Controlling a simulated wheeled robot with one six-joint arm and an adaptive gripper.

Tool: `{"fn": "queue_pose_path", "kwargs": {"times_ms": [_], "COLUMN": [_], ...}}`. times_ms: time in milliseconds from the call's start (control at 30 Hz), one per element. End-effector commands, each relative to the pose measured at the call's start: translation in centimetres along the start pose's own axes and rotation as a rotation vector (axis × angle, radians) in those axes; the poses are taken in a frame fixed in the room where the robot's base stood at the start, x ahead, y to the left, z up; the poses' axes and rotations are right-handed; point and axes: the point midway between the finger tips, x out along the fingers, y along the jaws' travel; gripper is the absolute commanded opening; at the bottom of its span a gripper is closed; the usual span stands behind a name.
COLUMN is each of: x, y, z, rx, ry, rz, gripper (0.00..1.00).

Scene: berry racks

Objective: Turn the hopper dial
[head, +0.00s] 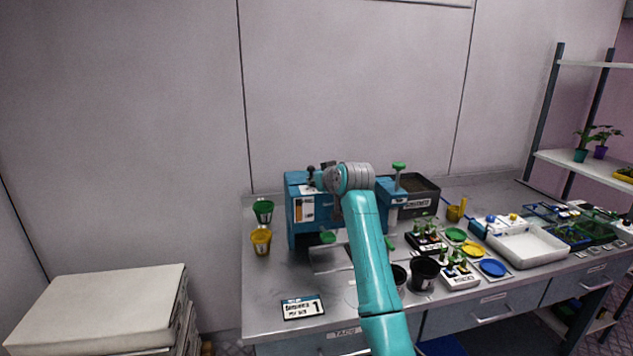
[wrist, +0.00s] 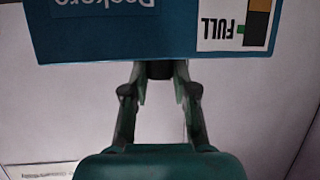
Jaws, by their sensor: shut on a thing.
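The blue hopper machine (head: 299,233) stands at the back left of the bench, with a white level label on its front. In the wrist view the hopper (wrist: 110,42) appears upside down, with its label reading FULL (wrist: 232,25). A dark dial (wrist: 160,69) sits at the hopper's edge. My gripper (wrist: 160,78) has its fingertips on both sides of this dial and is shut on it. In the head view my wrist and arm cover part of the hopper, and the grip is mostly hidden. The dial's turned angle cannot be told.
Green (head: 263,211) and yellow (head: 261,241) cups stand left of the hopper. A number card (head: 303,307) lies at the bench front. Black pots (head: 424,274), seedling trays and a white tray (head: 527,246) fill the right. White stacked boxes (head: 100,305) stand at left.

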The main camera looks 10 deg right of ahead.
Motion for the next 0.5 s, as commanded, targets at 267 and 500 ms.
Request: {"fn": "queue_pose_path", "kwargs": {"times_ms": [267, 500], "x": [0.04, 0.06], "y": [0.25, 0.27], "z": [0.08, 0.07], "rx": [-0.050, -0.068], "ry": [0.000, 0.001], "rz": [-0.123, -0.165], "gripper": [0.00, 0.00]}}
